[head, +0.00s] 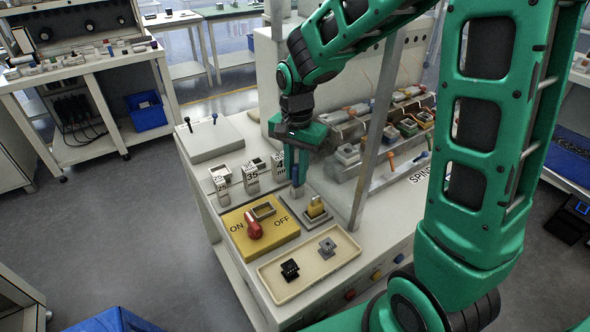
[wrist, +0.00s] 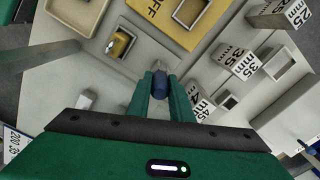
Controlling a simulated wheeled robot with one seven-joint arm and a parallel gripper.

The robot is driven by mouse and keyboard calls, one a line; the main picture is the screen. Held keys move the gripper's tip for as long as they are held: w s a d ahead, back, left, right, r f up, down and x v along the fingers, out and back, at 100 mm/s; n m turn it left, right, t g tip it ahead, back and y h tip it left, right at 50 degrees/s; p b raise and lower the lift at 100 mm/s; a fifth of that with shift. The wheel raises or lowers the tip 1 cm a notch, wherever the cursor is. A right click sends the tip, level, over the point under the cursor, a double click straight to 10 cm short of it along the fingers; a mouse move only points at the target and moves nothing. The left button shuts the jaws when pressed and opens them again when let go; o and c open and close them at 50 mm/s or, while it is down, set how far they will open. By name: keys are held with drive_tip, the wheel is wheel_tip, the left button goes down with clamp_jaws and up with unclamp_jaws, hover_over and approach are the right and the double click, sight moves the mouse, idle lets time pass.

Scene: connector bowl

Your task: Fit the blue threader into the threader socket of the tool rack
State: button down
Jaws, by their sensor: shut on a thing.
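My gripper (head: 295,180) points down over the workbench, just right of the labelled posts. In the wrist view, its two green fingers (wrist: 160,98) are closed around a dark blue piece, the blue threader (wrist: 160,84). Only its end shows between the fingertips. In the head view the threader is mostly hidden by the fingers. I cannot tell whether its lower end touches the bench. I cannot make out the threader socket or say for certain which fixture is the tool rack.
White posts marked 25, 35 and 45 mm (head: 251,179) stand close left of my gripper. A yellow ON/OFF panel (head: 282,233) with a red knob, a yellow connector (head: 316,208) and a cream tray (head: 349,251) lie in front. A tiered bin rack (head: 355,130) stands right.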

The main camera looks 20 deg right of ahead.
drive_tip(key=shift+f, duration=0.4)
drive_tip(key=c, duration=1.5)
unclamp_jaws()
wheel_tip(320, 180, up, 11)
drive_tip(key=shift+w+f, duration=0.1)
drive_tip(key=shift+f, duration=0.05)
